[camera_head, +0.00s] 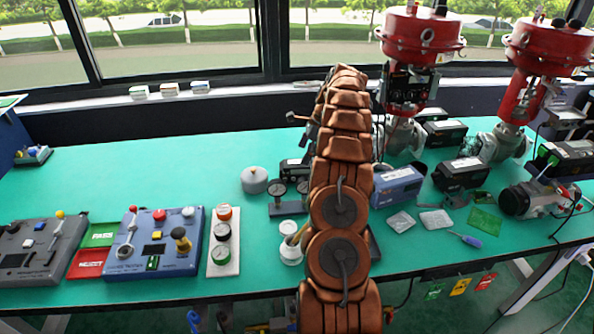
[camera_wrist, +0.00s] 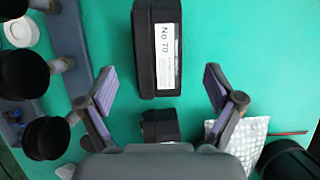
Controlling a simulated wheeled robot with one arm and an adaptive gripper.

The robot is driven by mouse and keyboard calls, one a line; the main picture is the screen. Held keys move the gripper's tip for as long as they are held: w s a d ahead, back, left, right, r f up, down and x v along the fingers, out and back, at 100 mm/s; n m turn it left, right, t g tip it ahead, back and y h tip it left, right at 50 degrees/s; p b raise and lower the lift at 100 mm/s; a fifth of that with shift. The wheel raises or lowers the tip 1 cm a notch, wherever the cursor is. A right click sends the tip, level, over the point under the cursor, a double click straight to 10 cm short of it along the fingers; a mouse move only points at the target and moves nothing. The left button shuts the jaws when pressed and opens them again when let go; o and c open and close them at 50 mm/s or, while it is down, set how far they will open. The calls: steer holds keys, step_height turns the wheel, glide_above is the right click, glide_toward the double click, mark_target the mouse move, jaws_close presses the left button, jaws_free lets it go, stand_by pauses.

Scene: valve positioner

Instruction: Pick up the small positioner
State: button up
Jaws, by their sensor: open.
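A black box-shaped positioner (camera_wrist: 143,50) with a white label reading "No 70" lies on the green table at the top middle of the wrist view. My gripper (camera_wrist: 160,88) is open and empty, its two fingers spread wide either side of the box's near end, apart from it. A smaller black part (camera_wrist: 160,126) shows between the box and my gripper's body, partly hidden by it. In the head view a dark box with a pale label (camera_head: 293,168) shows just left of my arm, partly covered. My arm hides most of the gripper there.
Dark gauges (camera_wrist: 47,137) on a grey-blue stand (camera_wrist: 72,50) are close to the left finger. A silvery bag (camera_wrist: 238,137) lies right. More boxes (camera_head: 400,186) and red-topped valves (camera_head: 420,35) stand right of my arm. The table's back left (camera_head: 120,165) is clear.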

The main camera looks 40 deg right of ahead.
mark_target(298, 162)
steer(key=shift+a+p+x, duration=0.1)
steer(key=shift+p+x, duration=0.35)
steer(key=shift+x, duration=0.8)
steer(key=shift+a+p+x, duration=0.15)
steer(key=shift+p+x, duration=0.3)
steer(key=shift+x, duration=0.8)
steer(key=shift+w+f, duration=0.15)
steer(key=c, duration=1.7)
steer(key=shift+d, duration=0.1)
steer(key=shift+r+b, duration=1.15)
steer(key=shift+r, duration=4.15)
steer(key=shift+r, duration=0.1)
